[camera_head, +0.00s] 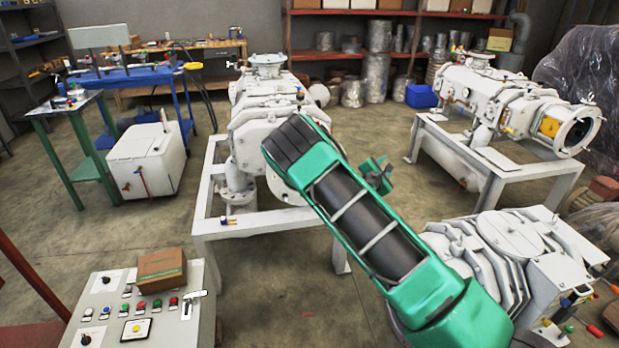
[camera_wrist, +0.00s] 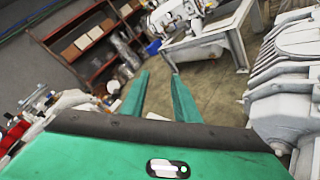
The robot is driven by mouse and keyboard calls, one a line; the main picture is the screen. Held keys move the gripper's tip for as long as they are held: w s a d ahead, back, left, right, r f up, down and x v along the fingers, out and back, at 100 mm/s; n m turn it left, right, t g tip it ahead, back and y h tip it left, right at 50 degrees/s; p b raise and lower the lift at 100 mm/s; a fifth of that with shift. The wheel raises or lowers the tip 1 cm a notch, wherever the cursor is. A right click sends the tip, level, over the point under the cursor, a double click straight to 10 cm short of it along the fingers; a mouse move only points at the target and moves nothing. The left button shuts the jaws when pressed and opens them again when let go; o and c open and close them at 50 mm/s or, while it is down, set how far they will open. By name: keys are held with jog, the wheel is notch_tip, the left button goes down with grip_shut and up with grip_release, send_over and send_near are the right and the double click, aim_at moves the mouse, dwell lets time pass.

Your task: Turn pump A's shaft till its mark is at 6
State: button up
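Several white pumps are in the head view, and I cannot tell which is pump A. One pump (camera_head: 262,120) stands on a white frame in the middle, its near end partly hidden behind my green arm. Another pump (camera_head: 505,98) stands on a frame at the right, with a yellow part (camera_head: 548,126) and a dark round opening at its near end. No shaft mark or number is readable. My gripper shows in the wrist view (camera_wrist: 160,78), its two green fingers apart with only floor visible between them. It holds nothing. In the head view it is mostly hidden by my arm.
A white machine (camera_head: 510,238) stands low at the right; a control panel (camera_head: 130,315) with a cardboard box (camera_head: 161,276) is at lower left. A green table (camera_head: 70,105) and white tank (camera_head: 148,160) stand left, shelves (camera_head: 345,55) behind. Floor is clear between the frames.

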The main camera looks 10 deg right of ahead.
jog(key=w+a+f+n+t+y, duration=0.2)
jog(key=w+a+f+n+y, duration=0.15)
jog(key=a+n, duration=0.35)
jog(key=w+a+f+n+t+y, duration=0.2)
jog(key=a+f+n+y, duration=0.25)
jog(key=a, duration=0.55)
jog(key=w+a+f+n+t+y, duration=0.2)
jog(key=a+f+n+y, duration=0.15)
jog(key=a+n, duration=0.35)
jog(key=shift+m, duration=0.75)
jog(key=w, duration=0.7)
jog(key=w+a+f, duration=0.1)
jog(key=w, duration=0.2)
jog(key=shift+w, duration=0.25)
jog(key=shift+c, duration=0.7)
grip_shut()
jog(key=shift+d, duration=0.2)
jog(key=shift+a, duration=0.1)
